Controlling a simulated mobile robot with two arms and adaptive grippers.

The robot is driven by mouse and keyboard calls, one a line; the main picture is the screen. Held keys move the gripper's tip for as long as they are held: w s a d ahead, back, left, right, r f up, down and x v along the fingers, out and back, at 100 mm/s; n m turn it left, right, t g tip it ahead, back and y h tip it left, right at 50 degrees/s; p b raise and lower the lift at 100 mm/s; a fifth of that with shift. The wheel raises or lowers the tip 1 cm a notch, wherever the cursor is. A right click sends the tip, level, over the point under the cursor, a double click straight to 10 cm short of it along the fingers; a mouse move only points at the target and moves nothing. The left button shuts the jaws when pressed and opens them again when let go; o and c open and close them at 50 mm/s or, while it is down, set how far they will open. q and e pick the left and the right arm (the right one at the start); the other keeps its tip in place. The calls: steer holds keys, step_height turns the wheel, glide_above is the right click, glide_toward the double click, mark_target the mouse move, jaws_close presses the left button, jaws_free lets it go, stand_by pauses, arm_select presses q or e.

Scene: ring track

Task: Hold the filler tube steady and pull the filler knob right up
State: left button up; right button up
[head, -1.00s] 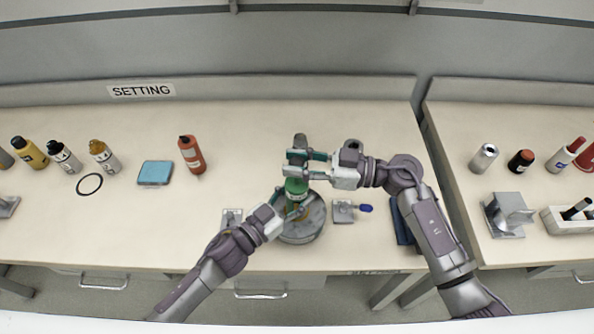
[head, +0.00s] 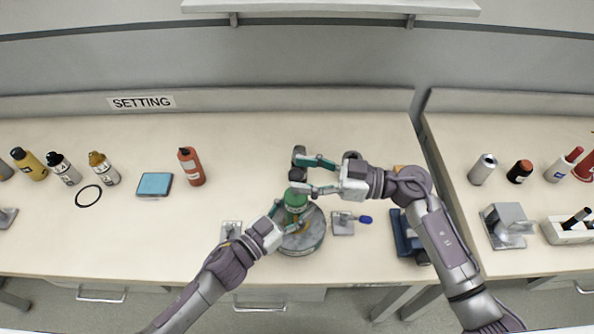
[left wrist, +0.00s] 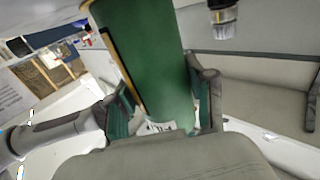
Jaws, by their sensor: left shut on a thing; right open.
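The filler tube (head: 296,203) is green and stands over a round grey base (head: 302,240) on the bench. My left gripper (head: 290,212) is shut on the tube from the lower left. In the left wrist view the green tube (left wrist: 150,60) fills the space between the fingers. The dark filler knob (head: 297,174) shows above the tube's top. My right gripper (head: 303,175) is open, with one finger on the far side of the knob and one on the near side. I cannot tell whether either finger touches it.
Small metal blocks (head: 231,231) (head: 343,224) flank the base, the right one with a blue-tipped piece. A dark blue item (head: 404,232) sits right. The bench's back middle is clear.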

steer(key=s+d, duration=0.1)
steer(key=d, duration=0.9)
steer(key=shift+s+d, duration=0.2)
steer(key=shift+s, duration=0.15)
arm_select(q)
steer(key=o, duration=1.4)
